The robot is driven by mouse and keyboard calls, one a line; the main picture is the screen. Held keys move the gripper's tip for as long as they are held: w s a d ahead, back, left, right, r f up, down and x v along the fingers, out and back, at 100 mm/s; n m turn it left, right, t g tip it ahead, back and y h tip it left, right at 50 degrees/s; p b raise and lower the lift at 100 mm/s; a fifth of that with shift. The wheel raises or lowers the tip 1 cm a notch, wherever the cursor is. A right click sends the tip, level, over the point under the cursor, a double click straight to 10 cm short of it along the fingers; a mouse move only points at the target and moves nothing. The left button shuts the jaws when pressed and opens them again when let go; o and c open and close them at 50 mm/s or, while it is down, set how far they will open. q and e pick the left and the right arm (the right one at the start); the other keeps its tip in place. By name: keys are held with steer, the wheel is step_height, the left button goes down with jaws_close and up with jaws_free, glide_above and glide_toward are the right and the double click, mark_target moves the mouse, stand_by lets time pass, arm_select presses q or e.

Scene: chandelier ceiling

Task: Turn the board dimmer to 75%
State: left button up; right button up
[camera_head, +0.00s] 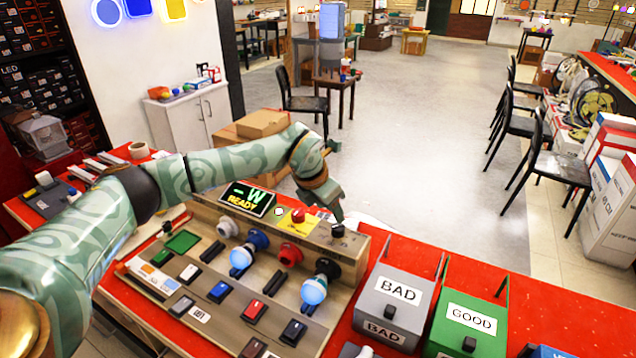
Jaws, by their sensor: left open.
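The test board (210,265) stands on the red bench, its panel facing me. A small black knob (338,230), which looks like the dimmer, sits at the board's upper right corner. My left arm reaches across above the board from the left. My left gripper (337,212) is open, pointing down just above the black knob; I cannot tell whether it touches it. The display (248,199) reads "-W READY". A red button (297,215) on a yellow plate sits left of the knob. My right gripper is out of view.
Several bulbs, sockets and rocker switches (254,311) crowd the board's face. A grey BAD box (393,300) and a green GOOD box (470,318) stand to its right. Cardboard boxes (262,123) are behind my arm. Open floor lies beyond the bench.

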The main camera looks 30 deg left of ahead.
arm_select(q)
steer(key=p+v, duration=0.1)
steer(key=v, duration=0.8)
steer(key=shift+f, duration=0.1)
